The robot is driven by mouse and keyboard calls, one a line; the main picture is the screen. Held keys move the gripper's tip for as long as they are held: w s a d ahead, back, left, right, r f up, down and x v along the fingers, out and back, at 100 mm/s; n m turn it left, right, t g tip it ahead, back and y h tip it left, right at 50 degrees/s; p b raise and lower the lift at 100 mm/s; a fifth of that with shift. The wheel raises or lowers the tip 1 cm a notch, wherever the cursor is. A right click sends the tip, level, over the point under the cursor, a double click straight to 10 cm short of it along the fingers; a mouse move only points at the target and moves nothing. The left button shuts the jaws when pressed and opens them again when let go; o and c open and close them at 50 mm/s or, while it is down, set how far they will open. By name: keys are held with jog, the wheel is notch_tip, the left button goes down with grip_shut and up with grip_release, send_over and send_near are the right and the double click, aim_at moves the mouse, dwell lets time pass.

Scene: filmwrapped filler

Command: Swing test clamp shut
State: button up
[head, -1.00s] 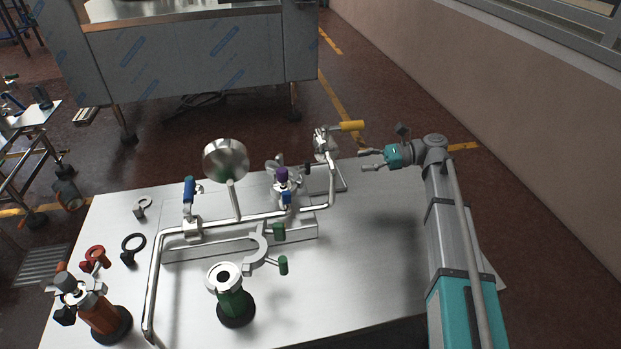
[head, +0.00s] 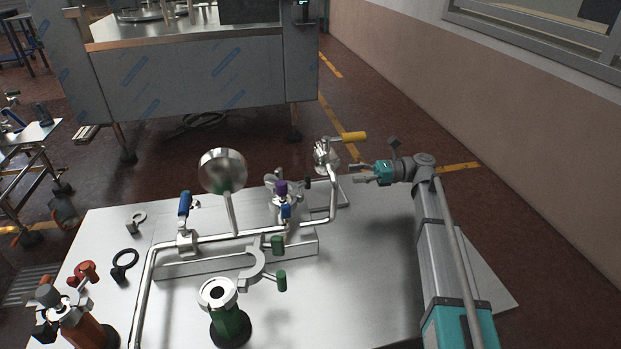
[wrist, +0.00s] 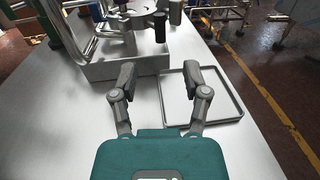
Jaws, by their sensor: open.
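An open, curved metal clamp (head: 258,264) with green grips (head: 281,280) shows by the pipe, beside a green-bodied fitting with a pale ring top (head: 218,292). Another metal clamp-like fitting with a purple knob (head: 281,187) and a blue part (head: 286,211) stands farther back. I cannot tell which is the test clamp. In the wrist view a metal clamp part (wrist: 132,18) with a dark handle (wrist: 160,27) shows at the top, beyond the fingers. My gripper (head: 357,172) is open and empty, right of both fittings and apart from them; it also shows in the wrist view (wrist: 160,78).
A shallow tray (wrist: 242,112) lies below my right finger. The tabletop's right part (head: 365,260) is clear.

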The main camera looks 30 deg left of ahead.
aim_at(308, 180)
jog(key=x, duration=1.3)
jog(key=shift+s+a, duration=0.1)
grip_shut()
